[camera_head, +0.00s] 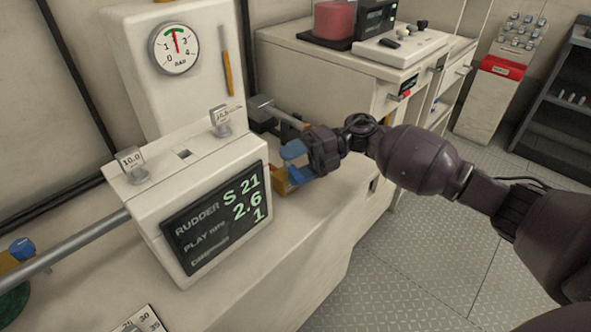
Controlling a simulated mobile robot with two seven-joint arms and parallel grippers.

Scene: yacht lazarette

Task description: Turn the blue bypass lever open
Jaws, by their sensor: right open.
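A blue lever (299,174) on a brass-coloured valve body (281,181) sits just right of the display box, on the white counter. My right gripper (301,161) comes in from the right and is at this lever, with its jaws open. A greyer blue part (293,149) shows just above; I cannot tell whether it belongs to the lever or to a fingertip. The fingers and lever overlap in the picture, so contact is unclear. My left gripper is not in view.
The display box (216,222) reading RUDDER stands close left of the valve. A pressure gauge (174,48) is on the white housing behind. A second blue handle (22,249) shows at the left edge by a grey pipe (75,243). The counter front right is clear.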

